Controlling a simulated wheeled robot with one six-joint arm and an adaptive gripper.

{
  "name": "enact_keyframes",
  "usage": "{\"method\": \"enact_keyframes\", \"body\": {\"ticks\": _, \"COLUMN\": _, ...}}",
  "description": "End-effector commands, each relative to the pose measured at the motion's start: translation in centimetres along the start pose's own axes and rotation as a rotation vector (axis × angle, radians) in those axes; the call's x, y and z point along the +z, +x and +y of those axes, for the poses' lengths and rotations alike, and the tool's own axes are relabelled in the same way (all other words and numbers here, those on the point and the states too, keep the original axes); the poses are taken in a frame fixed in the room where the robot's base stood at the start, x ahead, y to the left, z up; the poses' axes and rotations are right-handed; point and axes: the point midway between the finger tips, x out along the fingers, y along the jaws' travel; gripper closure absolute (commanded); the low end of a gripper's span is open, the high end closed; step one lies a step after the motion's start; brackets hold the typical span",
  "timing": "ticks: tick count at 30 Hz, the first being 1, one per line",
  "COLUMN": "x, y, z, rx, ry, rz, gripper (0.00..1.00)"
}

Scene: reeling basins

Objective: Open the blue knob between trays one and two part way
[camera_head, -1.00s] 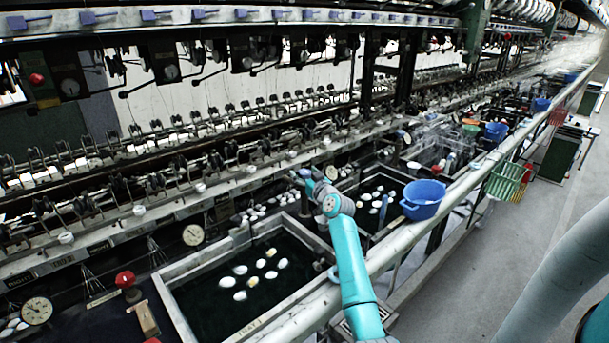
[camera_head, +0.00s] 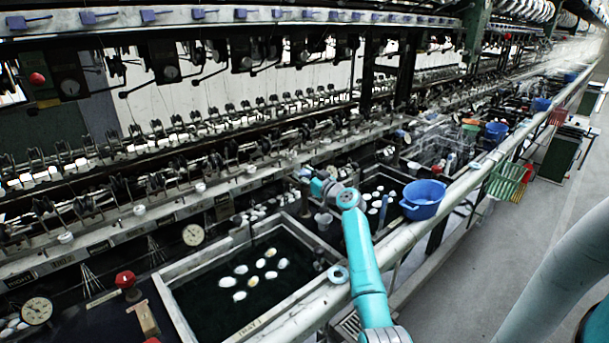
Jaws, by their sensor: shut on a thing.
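Tray one (camera_head: 290,310) is the near basin, labelled on its front rim, with dark water and several white cocoons (camera_head: 241,269). Tray two lies behind it to the right, partly covered by my arm, with white cocoons (camera_head: 377,204) showing. My gripper (camera_head: 304,198) is small and dark at the end of my teal arm, pointing down at the gap between the two trays. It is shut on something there. The blue knob is not clearly visible; the gripper and wrist cover that spot, so how far it is turned cannot be told.
A pale rail (camera_head: 405,238) runs along the front of the basins, under my arm. A red knob (camera_head: 126,279) and a gauge (camera_head: 37,311) are at left.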

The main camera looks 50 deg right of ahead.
Motion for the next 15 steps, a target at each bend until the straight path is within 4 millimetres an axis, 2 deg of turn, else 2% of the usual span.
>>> {"method": "enact_keyframes", "body": {"ticks": 15, "x": -0.09, "y": 0.02, "z": 0.08, "rx": -0.358, "ry": 0.000, "rz": 0.000, "gripper": 0.90}}
